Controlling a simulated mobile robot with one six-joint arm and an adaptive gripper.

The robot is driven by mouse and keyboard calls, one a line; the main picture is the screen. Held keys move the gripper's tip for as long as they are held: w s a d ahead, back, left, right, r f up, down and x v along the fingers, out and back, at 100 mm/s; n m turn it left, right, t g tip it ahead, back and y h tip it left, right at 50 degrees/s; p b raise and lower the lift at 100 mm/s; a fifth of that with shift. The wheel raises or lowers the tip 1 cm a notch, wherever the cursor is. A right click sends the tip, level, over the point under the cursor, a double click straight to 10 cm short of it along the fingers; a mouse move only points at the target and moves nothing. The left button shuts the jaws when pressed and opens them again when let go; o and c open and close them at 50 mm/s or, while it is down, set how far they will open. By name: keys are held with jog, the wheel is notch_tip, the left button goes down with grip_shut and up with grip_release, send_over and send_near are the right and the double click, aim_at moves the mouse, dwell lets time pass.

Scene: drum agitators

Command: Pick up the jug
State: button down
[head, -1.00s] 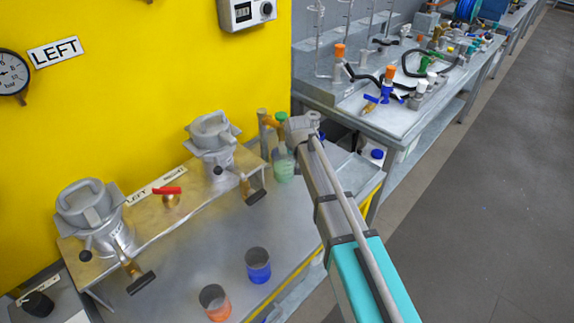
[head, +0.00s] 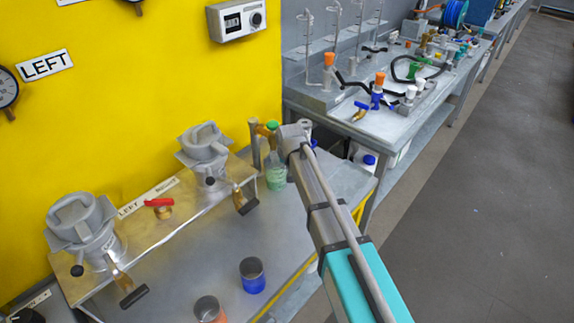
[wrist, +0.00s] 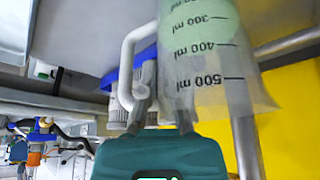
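The jug (wrist: 205,60) is translucent, with black ml marks, a pale green inside and a white handle (wrist: 128,70). In the head view the jug (head: 276,177) stands on the grey bench near its back right part, with my gripper (head: 288,138) close at its right and partly hiding it. In the wrist view the two grey fingers of my gripper (wrist: 160,85) are apart, with a gap between them. They overlap the jug's handle side. I cannot tell whether they touch the handle or the jug wall.
Two clamped metal vessels (head: 205,150) sit on a raised shelf at the left. A second bench (head: 350,120) lies to the right.

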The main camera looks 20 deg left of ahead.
jog(key=s+d+r+p, duration=0.6)
jog(key=s+r+p, duration=0.1)
jog(key=s, duration=0.5)
jog(key=shift+r, duration=0.3)
dwell(0.7)
jog(key=shift+s+d, duration=0.15)
